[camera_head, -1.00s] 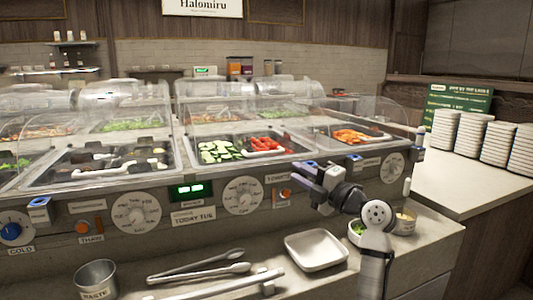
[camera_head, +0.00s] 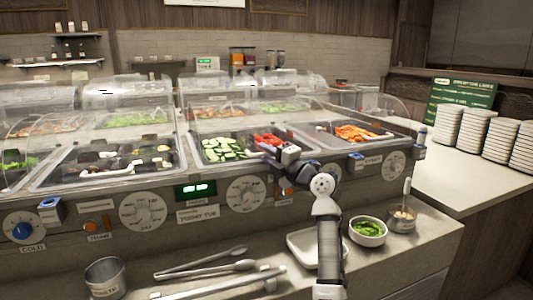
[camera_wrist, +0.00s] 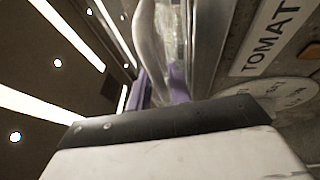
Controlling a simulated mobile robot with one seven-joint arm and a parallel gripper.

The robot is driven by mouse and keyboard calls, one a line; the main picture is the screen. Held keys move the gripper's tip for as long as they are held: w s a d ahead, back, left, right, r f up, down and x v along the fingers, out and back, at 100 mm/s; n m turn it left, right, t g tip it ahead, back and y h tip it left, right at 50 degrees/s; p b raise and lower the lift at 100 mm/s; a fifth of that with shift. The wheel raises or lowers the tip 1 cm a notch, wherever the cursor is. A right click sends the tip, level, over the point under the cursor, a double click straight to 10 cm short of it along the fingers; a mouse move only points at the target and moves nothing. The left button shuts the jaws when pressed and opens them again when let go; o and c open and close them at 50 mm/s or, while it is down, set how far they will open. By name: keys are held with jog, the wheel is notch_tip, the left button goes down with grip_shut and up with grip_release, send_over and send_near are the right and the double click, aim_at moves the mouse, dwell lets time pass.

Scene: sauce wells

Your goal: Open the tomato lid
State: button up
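The tomato lid (camera_head: 295,118) is a clear dome over the middle well, looking lowered. Red tomato pieces (camera_head: 268,140) and sliced cucumber (camera_head: 222,150) lie in the well beneath it. My gripper (camera_head: 268,149) is at the lid's front edge, in front of the tomato. In the wrist view, its purple fingertips (camera_wrist: 160,95) stand apart, with a pale curved edge and clear material reaching down between them. Whether they touch the lid is unclear. The tomato label (camera_wrist: 272,38) is close on the right there.
A clear dome (camera_head: 85,120) covers the left wells, and carrots (camera_head: 355,133) lie in the right well. Below the counter front are a white tray (camera_head: 300,246), a bowl of greens (camera_head: 368,231), a small metal cup (camera_head: 402,220), tongs (camera_head: 205,268) and a waste cup (camera_head: 104,279).

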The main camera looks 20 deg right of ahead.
grip_shut()
